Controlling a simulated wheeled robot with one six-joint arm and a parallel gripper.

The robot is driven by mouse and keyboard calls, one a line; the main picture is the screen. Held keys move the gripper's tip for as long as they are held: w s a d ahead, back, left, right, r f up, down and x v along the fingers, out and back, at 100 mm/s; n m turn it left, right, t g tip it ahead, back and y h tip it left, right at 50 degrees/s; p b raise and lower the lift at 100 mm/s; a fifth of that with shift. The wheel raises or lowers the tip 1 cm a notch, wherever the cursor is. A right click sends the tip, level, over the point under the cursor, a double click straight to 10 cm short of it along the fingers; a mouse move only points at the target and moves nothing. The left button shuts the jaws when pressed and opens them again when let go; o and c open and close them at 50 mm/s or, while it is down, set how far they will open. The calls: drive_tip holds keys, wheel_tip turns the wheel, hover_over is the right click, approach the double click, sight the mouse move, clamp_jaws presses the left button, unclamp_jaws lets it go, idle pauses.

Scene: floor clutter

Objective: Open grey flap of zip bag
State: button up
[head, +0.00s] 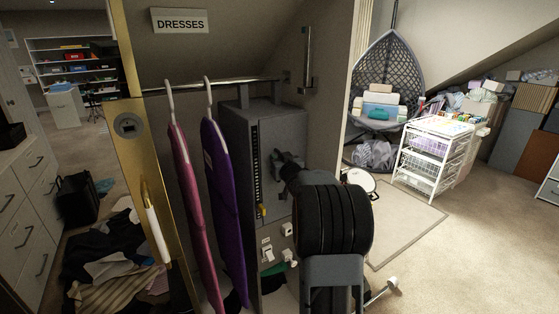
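A tall grey box-shaped bag (237,122) hangs below the rail in the middle of the head view. A dark zip-like strip with small marks runs down its front, with a yellow tab (263,211) low on it. The grey front panel (275,130) to the right of the strip looks like the flap and appears closed. My arm covers the lower right of the bag. My gripper (280,163) is in front of this panel, right of the strip. Its fingers are dark and small, so I cannot tell whether they are open or touching the panel.
Pink (184,190) and purple (222,205) garments hang left of the bag. A gold-edged door (135,60) stands further left. Clothes (115,275) pile on the floor there. A white drawer cart (430,155) and hanging chair (385,75) stand right. Carpet is open at lower right.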

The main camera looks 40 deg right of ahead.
clamp_jaws()
idle(0.3)
